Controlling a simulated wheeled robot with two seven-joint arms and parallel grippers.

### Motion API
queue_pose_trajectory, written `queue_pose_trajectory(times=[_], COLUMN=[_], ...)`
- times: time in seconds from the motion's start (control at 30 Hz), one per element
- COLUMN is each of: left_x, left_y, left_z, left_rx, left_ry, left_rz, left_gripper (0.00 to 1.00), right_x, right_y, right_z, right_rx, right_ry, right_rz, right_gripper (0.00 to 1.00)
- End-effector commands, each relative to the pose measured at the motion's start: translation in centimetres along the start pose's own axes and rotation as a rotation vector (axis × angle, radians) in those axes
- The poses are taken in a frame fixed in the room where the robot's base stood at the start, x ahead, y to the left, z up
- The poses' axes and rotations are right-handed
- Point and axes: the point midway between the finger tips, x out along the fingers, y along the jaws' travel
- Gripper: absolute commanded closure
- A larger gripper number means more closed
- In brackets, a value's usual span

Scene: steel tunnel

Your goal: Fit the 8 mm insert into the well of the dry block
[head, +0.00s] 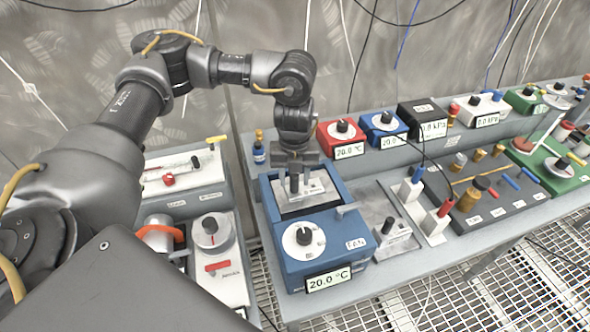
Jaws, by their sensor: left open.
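The blue dry block (305,258) stands at the left end of the bench, with a white dial and a display reading 20.0 °C. A light grey insert (315,192) with a black upright knob is at its square well opening; how deep it sits I cannot tell. My left gripper (295,172) points down over this insert, open, its fingers near the knob. Whether they touch it is too small to tell. A second grey insert (393,244) with a black knob stands on a grey plate right of the dry block. I cannot read which insert is 8 mm.
Red (341,135) and blue (384,128) dial boxes stand on the rear shelf. A white dial unit (212,240) is at the left, across a gap.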

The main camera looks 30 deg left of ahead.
Motion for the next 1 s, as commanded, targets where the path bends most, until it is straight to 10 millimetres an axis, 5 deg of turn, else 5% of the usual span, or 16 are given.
queue_pose_trajectory(times=[0.6, 1.0], left_x=[-10.4, -12.2], left_y=[0.0, 0.0], left_z=[0.1, 0.0], left_rx=[-0.001, 0.001], left_ry=[-0.004, 0.0], left_rz=[-0.002, 0.0], left_gripper=[0.57, 0.57], right_x=[1.6, 1.7], right_y=[-0.5, -0.5], right_z=[-0.1, 0.0], right_rx=[0.001, 0.001], right_ry=[0.003, 0.002], right_rz=[-0.005, -0.005], right_gripper=[0.64, 0.64])
